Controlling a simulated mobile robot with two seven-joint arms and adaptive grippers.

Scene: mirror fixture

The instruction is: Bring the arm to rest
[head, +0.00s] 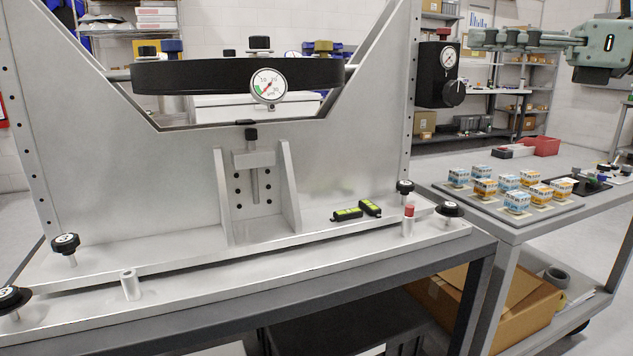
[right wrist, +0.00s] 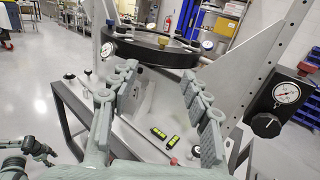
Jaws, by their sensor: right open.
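My right gripper (head: 478,39) is at the upper right of the head view, grey-green, its fingers pointing left, in front of shelving and right of the mirror fixture (head: 130,185). In the right wrist view its two fingers (right wrist: 159,74) are spread apart with nothing between them; the fixture shows beyond them. A grey-green part (right wrist: 28,148) at the lower left edge of that view looks like my left arm's end; its jaw state is unclear. My left gripper is not in the head view.
The fixture carries a black ring with a dial gauge (head: 269,85). A black gauge box (head: 438,75) sits on its right upright. Two black-and-yellow blocks (head: 347,214) lie on its base near knobs. A cart (head: 520,230) at right holds several small boxes (head: 517,201).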

